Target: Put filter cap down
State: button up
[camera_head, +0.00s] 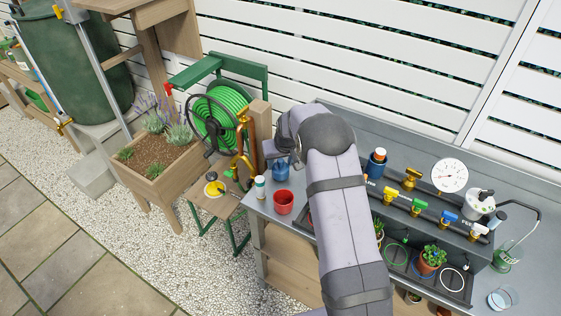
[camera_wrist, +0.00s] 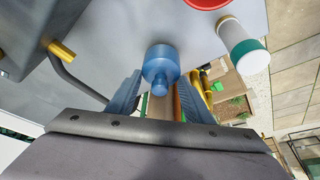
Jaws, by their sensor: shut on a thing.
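The filter cap appears to be the blue, partly see-through piece with a wide round body and a narrower neck. In the wrist view the blue filter cap (camera_wrist: 160,63) is between the fingertips of my gripper (camera_wrist: 160,88), its neck toward the palm. In the head view the blue filter cap (camera_head: 281,171) shows below my wrist, near the left end of the grey bench (camera_head: 338,115). My gripper is shut on it. My arm hides most of the gripper in the head view. I cannot tell whether the cap touches the bench.
A red cup (camera_head: 284,202) and a white bottle with a teal band (camera_head: 260,187) stand close by at the bench's left edge. A hose reel (camera_head: 218,118) stands beyond the edge.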

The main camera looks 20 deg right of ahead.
jog(key=shift+f, duration=0.3)
jog(key=shift+f, duration=0.1)
jog(key=o, duration=1)
jog(key=shift+o, duration=0.2)
jog(key=shift+r, duration=0.2)
jog(key=b+v, duration=0.3)
jog(key=v, duration=0.8)
jog(key=shift+s+r, duration=0.25)
jog(key=shift+r, duration=0.1)
